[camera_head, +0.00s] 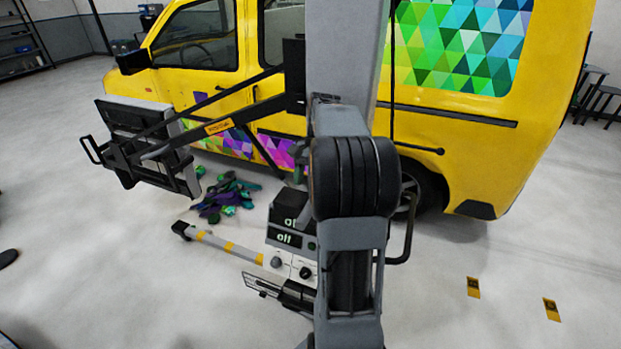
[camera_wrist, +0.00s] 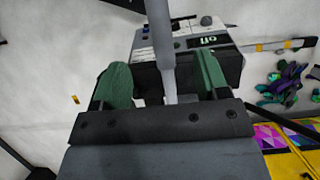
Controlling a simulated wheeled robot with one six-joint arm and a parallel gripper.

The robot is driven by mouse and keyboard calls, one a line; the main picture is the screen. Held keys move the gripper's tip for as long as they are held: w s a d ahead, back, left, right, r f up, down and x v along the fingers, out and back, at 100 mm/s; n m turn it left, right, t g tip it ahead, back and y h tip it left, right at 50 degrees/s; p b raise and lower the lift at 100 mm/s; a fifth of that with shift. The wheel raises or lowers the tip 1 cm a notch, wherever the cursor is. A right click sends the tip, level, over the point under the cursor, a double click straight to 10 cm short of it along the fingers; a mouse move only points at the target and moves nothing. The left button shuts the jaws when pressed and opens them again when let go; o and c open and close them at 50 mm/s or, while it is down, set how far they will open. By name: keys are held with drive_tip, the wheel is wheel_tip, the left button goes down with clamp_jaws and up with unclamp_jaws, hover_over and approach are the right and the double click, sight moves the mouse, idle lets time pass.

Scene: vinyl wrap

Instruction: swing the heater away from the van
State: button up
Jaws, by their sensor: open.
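The heater (camera_head: 150,145) is a flat grey and black panel at the left in the head view, on a black swing arm (camera_head: 240,118). It hangs in front of the yellow van's (camera_head: 455,155) side, near the front door. A black loop handle (camera_head: 92,150) sticks out from its left side. The swing arm's mount is partly hidden behind my arm. In the wrist view my gripper (camera_wrist: 162,82) is open, its two green pads apart. A grey post (camera_wrist: 159,40) shows between the pads; I cannot tell whether they touch it. The heater is not seen there.
The stand's control box (camera_head: 290,255) shows beside my arm, and in the wrist view (camera_wrist: 215,40) beyond the pads. A striped base leg (camera_head: 225,245) reaches left along the floor. The floor at left is mostly clear.

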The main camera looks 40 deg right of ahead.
sight(308, 208)
drive_tip(key=shift+b+x, duration=4.6)
drive_tip(key=shift+b, duration=0.2)
drive_tip(key=shift+a, duration=0.1)
drive_tip(key=shift+c, duration=0.3)
drive_tip(key=c, duration=1.1)
